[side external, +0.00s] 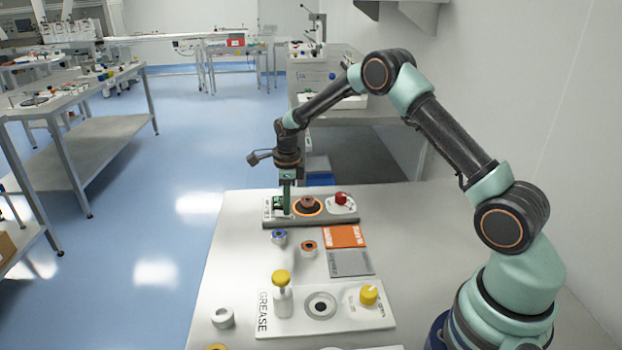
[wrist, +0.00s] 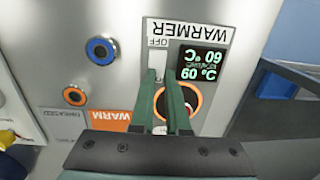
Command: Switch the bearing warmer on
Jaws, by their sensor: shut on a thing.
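The bearing warmer (side external: 320,218) is a grey panel at the far end of the bench. In the wrist view, its WARMER label (wrist: 187,33) is upside down. Its lit display (wrist: 201,68) shows two 60 °C readings. A pale switch slot (wrist: 157,60) marked OFF lies beside the display. In the wrist view, my gripper (wrist: 165,84) is shut on the switch lever, which the fingers mostly hide. The lever's exact position cannot be told.
A blue-ringed bearing (side external: 279,238) and an orange-ringed bearing (side external: 309,248) stand nearer. Orange (side external: 345,237) and grey mats lie right. The grease station (side external: 345,318) is in front.

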